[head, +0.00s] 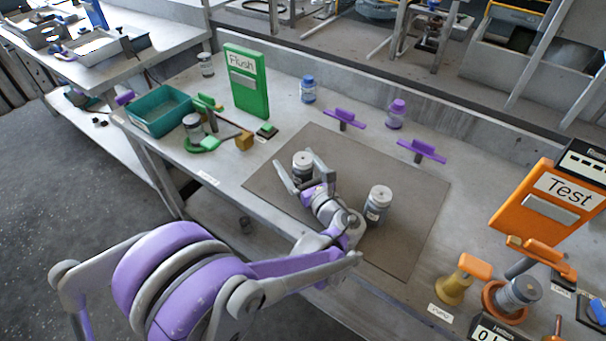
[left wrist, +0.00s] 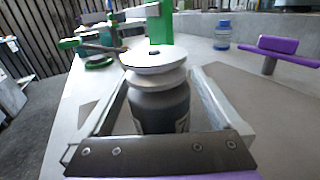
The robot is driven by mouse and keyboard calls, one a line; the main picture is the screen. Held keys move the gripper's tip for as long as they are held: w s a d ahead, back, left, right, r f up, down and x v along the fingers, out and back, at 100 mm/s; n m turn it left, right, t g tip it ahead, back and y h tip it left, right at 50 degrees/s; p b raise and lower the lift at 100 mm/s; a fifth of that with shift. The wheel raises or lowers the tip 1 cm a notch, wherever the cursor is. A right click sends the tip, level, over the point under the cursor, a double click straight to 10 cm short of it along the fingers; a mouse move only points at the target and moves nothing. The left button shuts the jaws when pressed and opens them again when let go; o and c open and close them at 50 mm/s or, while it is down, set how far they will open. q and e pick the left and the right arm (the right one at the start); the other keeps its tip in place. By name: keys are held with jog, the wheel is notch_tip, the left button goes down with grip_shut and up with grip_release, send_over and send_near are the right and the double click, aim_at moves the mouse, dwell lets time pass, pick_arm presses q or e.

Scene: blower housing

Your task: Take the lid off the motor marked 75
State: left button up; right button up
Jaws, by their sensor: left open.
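Two grey motors with pale round lids stand upright on the brown mat (head: 410,240). My left gripper (head: 302,178) is open, with its fingers on either side of the left motor (head: 302,166). In the left wrist view this motor (left wrist: 160,105) stands between the two fingers, its white lid (left wrist: 153,60) on top. I see a gap beside the lid; contact lower down cannot be told. The other motor (head: 377,204) stands to the right of my left gripper, with its lid on. The number on either motor is too small to read. My right gripper is not in view.
A green Flush box (head: 246,85) and a teal bin (head: 160,112) stand at the back left. Purple stands (head: 422,151) and a blue-capped bottle (head: 308,90) are behind the mat. An orange Test box (head: 545,205) is at the right. The mat's right part is clear.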

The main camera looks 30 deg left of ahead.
pick_arm(q)
grip_shut()
dwell(0.3)
notch_tip(320, 180, up, 10)
jog(key=p, duration=0.2)
jog(key=shift+p, duration=0.4)
jog(key=c, duration=0.6)
grip_release()
jog(key=shift+c, duration=0.2)
grip_shut()
